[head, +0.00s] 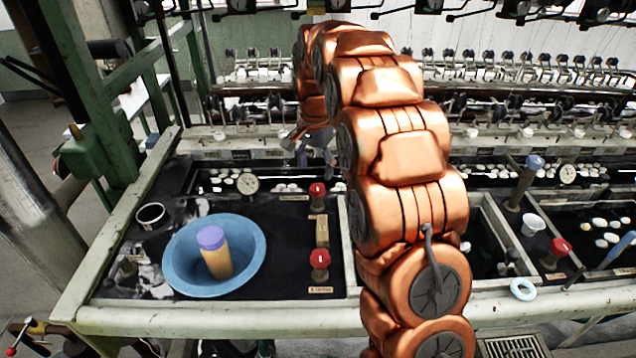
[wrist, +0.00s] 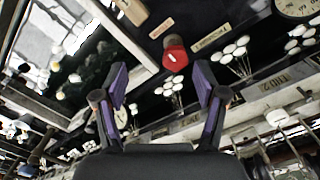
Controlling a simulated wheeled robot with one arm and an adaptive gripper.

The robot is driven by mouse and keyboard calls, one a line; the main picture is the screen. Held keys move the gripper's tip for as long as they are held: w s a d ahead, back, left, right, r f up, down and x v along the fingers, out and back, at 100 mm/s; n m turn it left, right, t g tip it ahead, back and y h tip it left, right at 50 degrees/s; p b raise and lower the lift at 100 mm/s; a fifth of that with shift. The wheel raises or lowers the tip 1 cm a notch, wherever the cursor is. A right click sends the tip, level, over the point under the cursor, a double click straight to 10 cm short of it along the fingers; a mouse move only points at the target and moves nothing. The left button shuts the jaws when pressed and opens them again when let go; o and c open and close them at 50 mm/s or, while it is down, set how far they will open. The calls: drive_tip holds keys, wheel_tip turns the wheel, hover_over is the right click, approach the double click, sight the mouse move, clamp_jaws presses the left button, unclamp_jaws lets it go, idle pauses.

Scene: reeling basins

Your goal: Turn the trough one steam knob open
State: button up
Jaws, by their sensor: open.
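A red knob (wrist: 175,54) is in the upper middle of the wrist view, beyond my fingertips and apart from them. Two red knobs stand on the dark panel left of my arm in the head view: a far one (head: 318,190) and a near one (head: 320,260). Another red knob (head: 558,248) stands at the right. Small labels lie beside the knobs, too small to read surely. My gripper (wrist: 163,78) is open and empty, its two purple fingers spread wide. In the head view my gripper (head: 312,150) is partly hidden behind my copper arm.
A blue basin (head: 180,278) holds a tan cylinder with a purple top (head: 212,240) on the left of the panel. A round gauge (head: 247,183) and a wooden block (head: 322,231) are near the knobs. Reeling machinery fills the back.

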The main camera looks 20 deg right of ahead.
drive_tip(key=m, duration=0.1)
hover_over(317, 187)
drive_tip(key=shift+f, duration=0.95)
drive_tip(key=shift+d+f+m, duration=0.1)
drive_tip(key=shift+f+m, duration=0.05)
drive_tip(key=shift+m, duration=0.15)
drive_tip(key=shift+f+p, duration=1.35)
drive_tip(key=shift+f, duration=2.45)
drive_tip(key=c, duration=1.1)
drive_tip(key=shift+c, duration=0.2)
